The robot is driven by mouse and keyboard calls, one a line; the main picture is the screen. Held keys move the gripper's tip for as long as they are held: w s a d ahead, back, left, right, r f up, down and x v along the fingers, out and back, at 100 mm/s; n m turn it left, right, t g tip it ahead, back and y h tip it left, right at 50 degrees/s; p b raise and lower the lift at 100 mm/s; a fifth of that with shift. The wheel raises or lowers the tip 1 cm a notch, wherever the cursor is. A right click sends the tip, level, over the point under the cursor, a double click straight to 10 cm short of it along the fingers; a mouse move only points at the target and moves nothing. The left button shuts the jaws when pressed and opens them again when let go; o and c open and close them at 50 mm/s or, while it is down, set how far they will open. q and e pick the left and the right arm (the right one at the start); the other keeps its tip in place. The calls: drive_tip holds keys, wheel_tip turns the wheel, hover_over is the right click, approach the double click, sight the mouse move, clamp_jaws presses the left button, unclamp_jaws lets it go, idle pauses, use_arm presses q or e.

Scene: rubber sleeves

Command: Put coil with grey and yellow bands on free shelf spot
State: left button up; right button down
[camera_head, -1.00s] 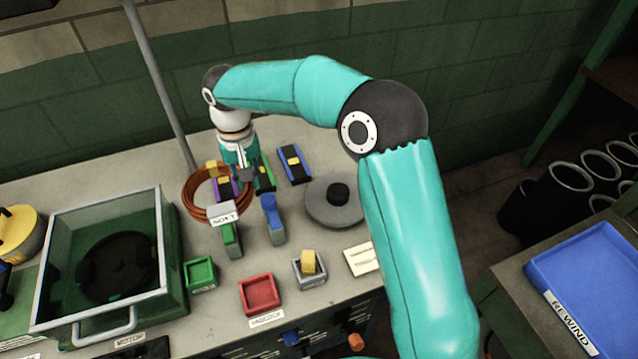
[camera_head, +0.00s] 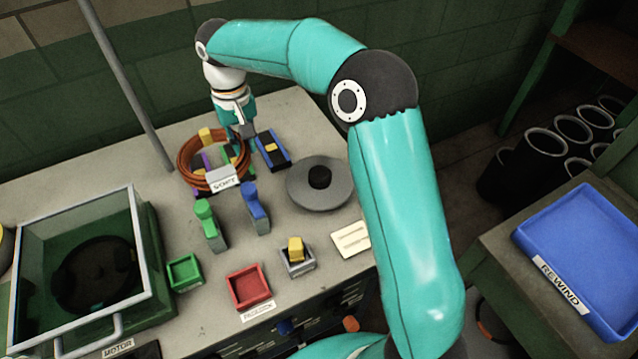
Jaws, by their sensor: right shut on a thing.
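The coil (camera_head: 181,160) is a copper-orange ring with a yellow band (camera_head: 205,135) at its far side and a white lettered tag (camera_head: 222,180) on its near rim. My right gripper (camera_head: 247,132) is shut on the coil's far right rim. Its fingers are small and partly hidden, and I cannot make out the grey band. The coil hangs above the bench, in front of purple and green blocks. No free shelf spot can be told for sure; a brown board (camera_head: 598,62) with green posts shows at upper right. My left gripper is not in view.
Close by are a grey disc (camera_head: 340,198), upright green (camera_head: 209,222) and blue (camera_head: 255,207) pieces, and a glass-topped case (camera_head: 140,240). Black cylinders and a blue tray (camera_head: 585,245) stand at right.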

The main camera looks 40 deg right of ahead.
drive_tip(key=s+d+r+b, duration=0.2)
drive_tip(key=s+d+b, duration=0.15)
drive_tip(key=d, duration=0.85)
wheel_tip(320, 180, up, 4)
drive_tip(key=f+b, duration=0.1)
drive_tip(key=b, duration=0.1)
hover_over(342, 171)
drive_tip(key=shift+r, duration=0.25)
wheel_tip(342, 171, down, 15)
drive_tip(key=shift+r+b, duration=0.1)
drive_tip(key=shift+b, duration=0.35)
drive_tip(key=shift+f+p, duration=0.3)
drive_tip(key=shift+f, duration=2.15)
drive_tip(key=c, duration=1.1)
unclamp_jaws()
